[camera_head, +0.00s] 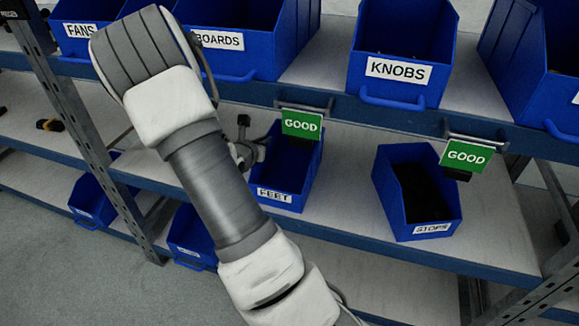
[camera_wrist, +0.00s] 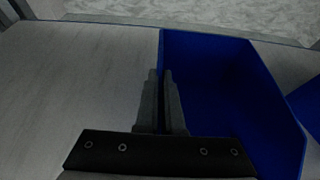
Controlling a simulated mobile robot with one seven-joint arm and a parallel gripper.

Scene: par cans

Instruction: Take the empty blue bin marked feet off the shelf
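The blue bin marked FEET (camera_head: 275,195) is on the middle shelf behind the green GOOD sign, partly hidden by my arm. The part of its inside that shows looks empty. In the wrist view the blue bin (camera_wrist: 225,85) fills the right side, and its floor looks bare. My gripper (camera_head: 245,150) is at the bin's left wall. In the wrist view the fingers of my gripper (camera_wrist: 161,100) stand close together, one on each side of that wall, with only a thin strip between them. They look shut on the wall; actual contact is hard to see.
The STOPS bin (camera_head: 415,195) stands to the right on the same shelf, with bare shelf between. The KNOBS bin (camera_head: 400,60) and others are on the shelf above. Green GOOD signs (camera_head: 302,124) hang at the upper shelf's edge. A rack post (camera_head: 95,150) is at left.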

